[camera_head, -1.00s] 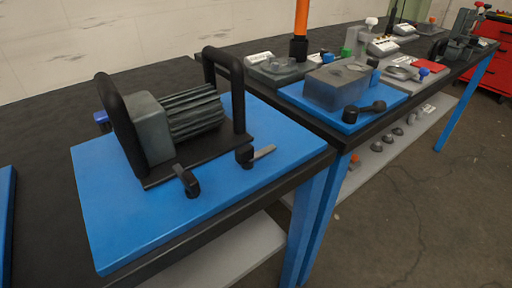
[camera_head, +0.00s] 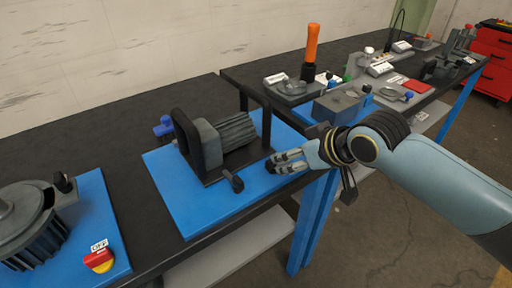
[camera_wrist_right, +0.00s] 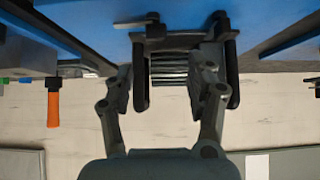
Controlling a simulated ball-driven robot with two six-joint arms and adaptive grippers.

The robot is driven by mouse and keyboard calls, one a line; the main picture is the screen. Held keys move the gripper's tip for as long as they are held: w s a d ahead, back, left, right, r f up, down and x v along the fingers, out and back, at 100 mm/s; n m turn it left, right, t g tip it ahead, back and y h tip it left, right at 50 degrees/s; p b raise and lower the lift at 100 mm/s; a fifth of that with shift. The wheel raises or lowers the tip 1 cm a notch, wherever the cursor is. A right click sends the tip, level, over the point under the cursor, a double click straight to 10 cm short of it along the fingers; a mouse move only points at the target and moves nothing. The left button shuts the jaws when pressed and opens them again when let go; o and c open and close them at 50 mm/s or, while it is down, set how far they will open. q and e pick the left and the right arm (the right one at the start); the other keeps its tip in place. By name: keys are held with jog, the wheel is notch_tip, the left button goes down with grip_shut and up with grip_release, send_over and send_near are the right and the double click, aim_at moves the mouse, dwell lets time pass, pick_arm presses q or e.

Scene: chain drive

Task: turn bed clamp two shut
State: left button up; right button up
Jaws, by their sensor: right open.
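The finned motor (camera_head: 237,131) sits on a black bed between two black handles, on a blue plate (camera_head: 180,203). One black bed clamp (camera_head: 233,181) shows at the bed's front left. The other, with a pale lever, is hidden behind my right gripper (camera_head: 280,162) in the head view. In the right wrist view that clamp (camera_wrist_right: 154,28) shows beyond the open fingers (camera_wrist_right: 163,80), its lever pointing sideways; the first clamp (camera_wrist_right: 220,22) is at the right. No number shows on either clamp. The fingers hold nothing visible. My left gripper is out of view.
A motor unit (camera_head: 35,225) with a red-yellow OFF switch (camera_head: 99,261) is on another plate at left. On the farther table are a grey block (camera_head: 340,105), an orange-handled tool (camera_head: 312,45) and several fixtures. A blue knob (camera_head: 163,126) is behind the bed.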

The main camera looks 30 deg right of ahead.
jog(key=x, duration=1)
jog(key=shift+w+d, duration=0.1)
jog(key=shift+d, duration=0.2)
jog(key=shift+w+f, duration=0.3)
jog(key=shift+f, duration=0.05)
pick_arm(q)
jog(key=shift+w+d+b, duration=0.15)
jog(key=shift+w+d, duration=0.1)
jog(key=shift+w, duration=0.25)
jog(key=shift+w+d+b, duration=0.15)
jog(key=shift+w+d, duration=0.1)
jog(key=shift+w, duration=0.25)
pick_arm(e)
grip_shut()
